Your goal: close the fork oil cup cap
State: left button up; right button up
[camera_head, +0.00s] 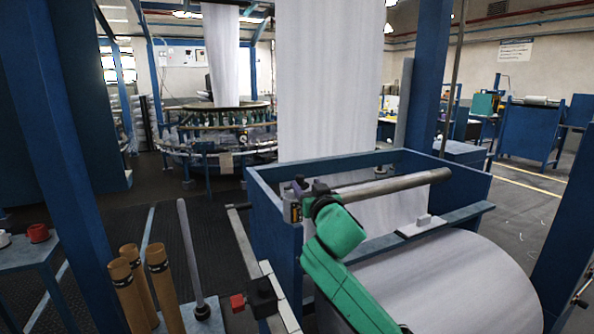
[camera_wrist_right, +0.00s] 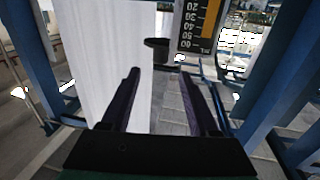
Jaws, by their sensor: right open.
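The oil cup, with a yellow and black scale, shows in the right wrist view (camera_wrist_right: 198,27) at the top, right of centre. A dark round piece that looks like its cap (camera_wrist_right: 157,43) stands out to the left of the scale; I cannot tell its exact angle. My right gripper (camera_wrist_right: 161,75) is open, its two dark fingers apart, with the cap beyond and between the tips. Nothing is between the fingers. My left gripper is not seen.
A grey roller bar (camera_head: 395,184) sits just right of the gripper, above the blue frame (camera_head: 264,212). White fabric (camera_head: 325,85) hangs behind, and a large fabric roll (camera_head: 450,285) lies below right. Brown tubes (camera_head: 160,285) stand at lower left.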

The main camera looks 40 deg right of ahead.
aim_at(299, 175)
jog(key=p+x, duration=0.2)
jog(key=x, duration=0.9)
jog(key=shift+p, duration=0.35)
grip_shut()
dwell(0.6)
